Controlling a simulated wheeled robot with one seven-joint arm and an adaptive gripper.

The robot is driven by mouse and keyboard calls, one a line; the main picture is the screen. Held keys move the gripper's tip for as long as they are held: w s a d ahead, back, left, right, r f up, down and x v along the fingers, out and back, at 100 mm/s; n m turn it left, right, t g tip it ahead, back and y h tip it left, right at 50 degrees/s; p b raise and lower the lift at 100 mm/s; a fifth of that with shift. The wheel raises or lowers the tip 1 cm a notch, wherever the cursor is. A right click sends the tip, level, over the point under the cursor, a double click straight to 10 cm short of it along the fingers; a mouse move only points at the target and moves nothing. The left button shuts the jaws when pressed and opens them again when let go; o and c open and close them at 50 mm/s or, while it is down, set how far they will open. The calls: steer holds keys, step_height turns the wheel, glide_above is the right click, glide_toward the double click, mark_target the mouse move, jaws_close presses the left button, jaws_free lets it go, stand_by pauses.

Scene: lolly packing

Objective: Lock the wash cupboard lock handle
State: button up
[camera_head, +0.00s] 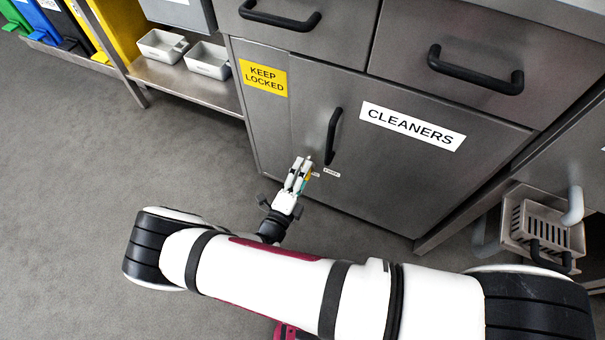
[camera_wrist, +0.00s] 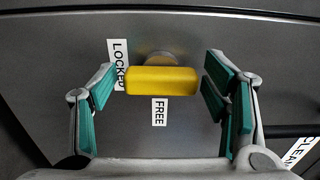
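The yellow lock handle (camera_wrist: 162,80) is in the middle of the wrist view, lying as a bar across the picture in front of a round metal boss. A "LOCKED" label (camera_wrist: 119,62) is at its left end and a "FREE" label (camera_wrist: 159,111) is just below it. My gripper (camera_wrist: 158,76) is open, with one teal-padded finger on each side of the handle and small gaps at both ends. In the head view my gripper (camera_head: 302,163) is at the cupboard door (camera_head: 385,170), below the black door handle (camera_head: 333,136), and mostly hides the lock.
A "CLEANERS" sign (camera_head: 412,126) and a "KEEP LOCKED" sign (camera_head: 264,78) are on the cupboard front. Black drawer handles (camera_head: 475,72) stick out above. A grey basket (camera_head: 545,225) hangs at right. The floor (camera_head: 80,150) at left is clear.

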stand_by(0.3)
steer(key=v, duration=1.2)
stand_by(0.3)
